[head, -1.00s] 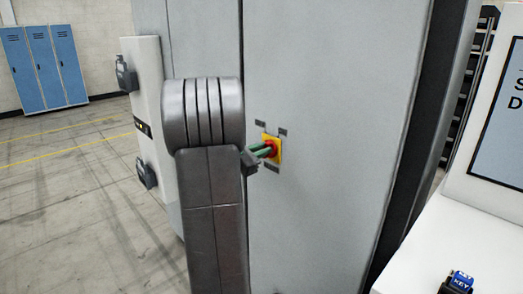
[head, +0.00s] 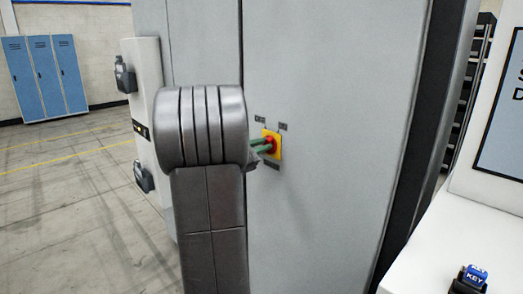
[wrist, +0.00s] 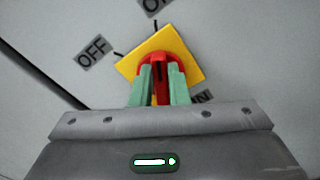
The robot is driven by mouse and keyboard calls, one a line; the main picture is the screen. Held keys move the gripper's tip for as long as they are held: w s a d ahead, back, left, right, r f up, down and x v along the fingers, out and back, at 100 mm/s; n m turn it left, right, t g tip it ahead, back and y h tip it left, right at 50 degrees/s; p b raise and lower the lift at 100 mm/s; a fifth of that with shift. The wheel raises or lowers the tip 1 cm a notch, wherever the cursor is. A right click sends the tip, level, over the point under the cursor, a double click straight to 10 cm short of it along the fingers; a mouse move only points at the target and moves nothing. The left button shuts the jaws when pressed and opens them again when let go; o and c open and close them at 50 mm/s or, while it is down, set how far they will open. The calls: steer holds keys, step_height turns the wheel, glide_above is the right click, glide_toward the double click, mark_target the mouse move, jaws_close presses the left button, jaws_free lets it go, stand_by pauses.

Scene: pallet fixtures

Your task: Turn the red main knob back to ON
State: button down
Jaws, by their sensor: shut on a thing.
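The red main knob (wrist: 162,70) sits on a yellow square plate (wrist: 190,58) on the grey cabinet door. In the head view the knob (head: 269,145) is small and partly covered by my gripper. My gripper (wrist: 159,82) has green fingers, shut on the red knob, one on either side. In the head view its fingers (head: 262,147) reach the knob from the left. In the wrist view an OFF label (wrist: 92,52) lies upper left of the plate. Another label (wrist: 155,5) is cut off at the top.
The grey cabinet (head: 330,100) fills the middle. A white panel surface (head: 440,225) with a blue KEY-marked block (head: 470,278) stands at the right. Blue lockers (head: 45,75) stand far left; the floor there is open.

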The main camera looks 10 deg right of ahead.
steer(key=c, duration=1.4)
jaws_free()
steer(key=b+v, duration=0.2)
steer(key=v, duration=1.1)
steer(key=shift+s+a+b, duration=0.25)
steer(key=shift+a+b, duration=0.1)
steer(key=p+x, duration=0.3)
steer(key=x, duration=1.1)
steer(key=shift+s, duration=0.1)
